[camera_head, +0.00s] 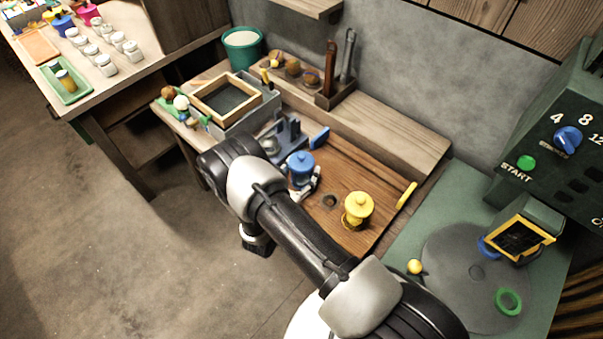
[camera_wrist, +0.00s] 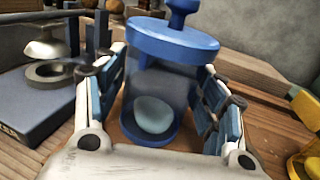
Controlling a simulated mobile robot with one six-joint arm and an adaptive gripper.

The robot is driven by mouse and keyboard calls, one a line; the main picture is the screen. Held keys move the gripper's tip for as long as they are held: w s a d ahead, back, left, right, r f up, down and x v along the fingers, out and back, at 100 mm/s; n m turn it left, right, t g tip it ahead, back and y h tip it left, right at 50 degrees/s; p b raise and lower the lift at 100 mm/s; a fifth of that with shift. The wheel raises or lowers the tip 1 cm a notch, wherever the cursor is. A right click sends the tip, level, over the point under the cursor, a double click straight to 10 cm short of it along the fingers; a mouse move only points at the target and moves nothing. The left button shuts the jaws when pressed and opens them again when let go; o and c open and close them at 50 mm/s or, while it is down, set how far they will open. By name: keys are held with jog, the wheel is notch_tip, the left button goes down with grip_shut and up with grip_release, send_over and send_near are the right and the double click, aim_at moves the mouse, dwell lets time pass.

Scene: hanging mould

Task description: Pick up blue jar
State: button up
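The blue jar (camera_head: 301,172) has a blue lid with a knob and stands on the brown wooden board beside the dark blue device. In the wrist view the jar (camera_wrist: 160,95) has a see-through body with a pale rounded lump inside. My gripper (camera_wrist: 163,80) is around it, with one padded finger on each side, just under the lid's level. The pads are close to the jar's sides; I cannot tell whether they touch it. In the head view my gripper (camera_head: 304,186) is partly hidden behind my arm.
A yellow jar (camera_head: 358,210) stands to the right on the same board (camera_head: 345,180). A dark blue device (camera_wrist: 45,95) with a ring and metal dome is close on the left. A wooden ledge (camera_head: 390,130) runs behind. A green machine (camera_head: 560,150) stands at the right.

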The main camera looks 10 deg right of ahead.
jog(key=c, duration=1)
jog(key=shift+r, duration=0.1)
jog(key=shift+c, duration=0.2)
notch_tip(320, 180, up, 20)
jog(key=p, duration=0.6)
jog(key=s+a+r+p, duration=0.3)
jog(key=a+r+p, duration=0.2)
jog(key=r, duration=0.3)
jog(key=shift+s+p, duration=0.2)
jog(key=shift+p, duration=0.25)
